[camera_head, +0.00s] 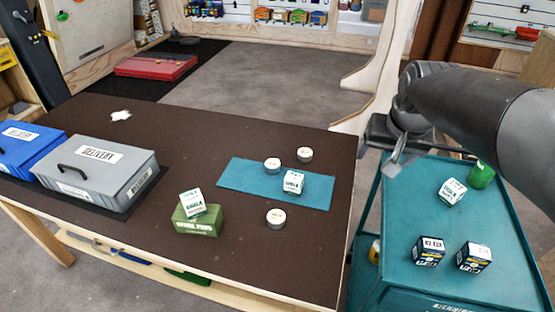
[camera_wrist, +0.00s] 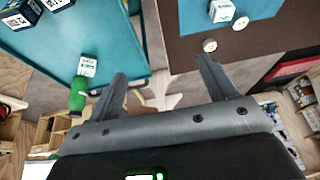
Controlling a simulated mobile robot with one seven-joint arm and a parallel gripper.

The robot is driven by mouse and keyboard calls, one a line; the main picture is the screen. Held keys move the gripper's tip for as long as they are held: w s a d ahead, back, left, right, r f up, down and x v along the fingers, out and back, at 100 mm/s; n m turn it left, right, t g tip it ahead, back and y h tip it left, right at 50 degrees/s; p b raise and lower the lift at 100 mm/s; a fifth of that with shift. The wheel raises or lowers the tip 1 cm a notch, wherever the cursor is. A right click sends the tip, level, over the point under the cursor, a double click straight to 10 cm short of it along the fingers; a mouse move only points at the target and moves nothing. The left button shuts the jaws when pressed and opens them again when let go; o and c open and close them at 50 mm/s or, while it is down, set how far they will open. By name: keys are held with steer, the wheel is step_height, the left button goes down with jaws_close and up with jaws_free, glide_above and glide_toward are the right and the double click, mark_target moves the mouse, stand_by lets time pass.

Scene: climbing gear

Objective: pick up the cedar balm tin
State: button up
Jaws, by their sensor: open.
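Three small round tins with pale tops and dark sides are on the dark brown table: one tin (camera_head: 272,166) on the teal mat, one tin (camera_head: 304,155) near the mat's back edge, and one tin (camera_head: 276,219) in front of the mat. Their labels are too small to read, so I cannot tell which is the cedar balm. Two round tins, a nearer one (camera_wrist: 209,45) and a farther one (camera_wrist: 240,23), show in the wrist view. My gripper (camera_head: 393,160) is open and empty, raised between table and cart; its fingers (camera_wrist: 161,68) also show in the wrist view.
A white-green cube (camera_head: 293,183) stands on the teal mat (camera_head: 240,177). Another cube (camera_head: 192,203) sits on a green box (camera_head: 198,222). A grey delivery case (camera_head: 100,170) is at left. The teal cart (camera_head: 400,215) holds several boxes and a green bottle (camera_head: 481,175).

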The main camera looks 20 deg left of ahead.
steer(key=w+a+f, duration=0.3)
steer(key=w+a, duration=0.4)
steer(key=w, duration=0.1)
steer(key=n+g, duration=0.1)
steer(key=n, duration=0.1)
glide_toward(273, 163)
step_height(273, 163, down, 3)
steer(key=shift+w+a+f+g, duration=0.1)
steer(key=shift+w+a+g, duration=0.05)
steer(key=shift+g, duration=0.15)
steer(key=x, duration=0.2)
steer(key=w+x, duration=0.1)
steer(key=x, duration=0.2)
steer(key=shift+f, duration=0.1)
steer(key=c, duration=1.1)
